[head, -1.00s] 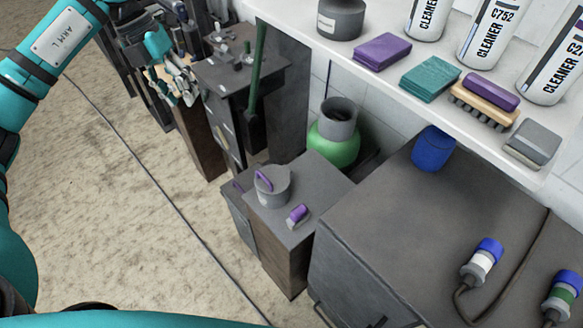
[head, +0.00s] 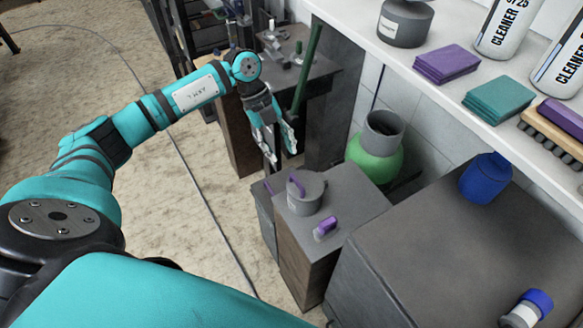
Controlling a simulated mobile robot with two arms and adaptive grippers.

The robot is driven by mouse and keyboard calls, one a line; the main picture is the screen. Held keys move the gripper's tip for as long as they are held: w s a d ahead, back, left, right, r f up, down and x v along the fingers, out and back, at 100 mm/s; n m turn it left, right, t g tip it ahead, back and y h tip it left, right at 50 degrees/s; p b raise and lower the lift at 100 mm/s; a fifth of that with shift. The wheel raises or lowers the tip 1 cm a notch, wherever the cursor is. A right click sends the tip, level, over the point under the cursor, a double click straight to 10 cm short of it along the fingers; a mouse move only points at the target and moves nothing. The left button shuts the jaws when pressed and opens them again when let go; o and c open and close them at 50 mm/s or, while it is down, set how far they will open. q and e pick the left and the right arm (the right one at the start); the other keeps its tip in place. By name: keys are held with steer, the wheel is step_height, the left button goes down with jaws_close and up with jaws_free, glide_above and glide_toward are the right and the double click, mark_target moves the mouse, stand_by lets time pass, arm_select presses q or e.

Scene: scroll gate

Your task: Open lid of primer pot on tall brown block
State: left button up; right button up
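The primer pot (head: 305,198) is a small grey round pot with a purple handle on its lid, and the lid sits on it. It stands on the grey top of the tall brown block (head: 303,270), whose front side is brown. A small purple-handled item (head: 326,228) lies beside the pot. My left gripper (head: 281,157) is open and empty. It points down, appearing just above and behind the pot in the head view, apart from it. My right gripper is not in view.
A green round vessel with a grey collar (head: 376,150) stands behind the block. A large grey cabinet (head: 420,250) with a blue cup (head: 486,178) is at right. A white shelf (head: 450,90) holds cleaner bottles and sponges. A dark workbench (head: 325,85) stands behind the gripper.

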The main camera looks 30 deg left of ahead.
mark_target(294, 176)
arm_select(q)
steer(key=p+x, duration=0.1)
steer(key=x, duration=0.7)
steer(key=shift+c, duration=0.2)
jaws_close()
steer(key=shift+r, duration=0.1)
